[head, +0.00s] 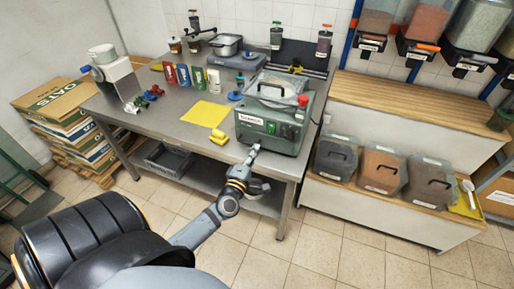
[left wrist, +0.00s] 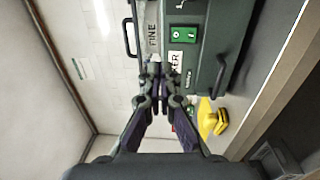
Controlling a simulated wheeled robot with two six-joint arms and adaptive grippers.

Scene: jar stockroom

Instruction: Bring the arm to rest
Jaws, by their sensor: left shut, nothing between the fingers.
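My left gripper (head: 255,149) is shut and empty. In the head view its tips are at the lower front of a grey-green machine (head: 290,143) on the steel table. In the left wrist view the closed fingers (left wrist: 160,72) overlap the machine's front (left wrist: 205,62), beside a white label and below a green switch. I cannot tell whether they touch it. My left arm reaches up from the lower middle of the head view, past the table's front edge. My right gripper is not in view.
The steel table (head: 170,128) holds a yellow cloth (head: 205,113), yellow blocks (head: 219,137), coloured pouches and a scale. Cardboard boxes (head: 60,115) are stacked at left. Wooden shelves (head: 420,117) with lidded bins (head: 382,170) stand at right. The tiled floor in front is clear.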

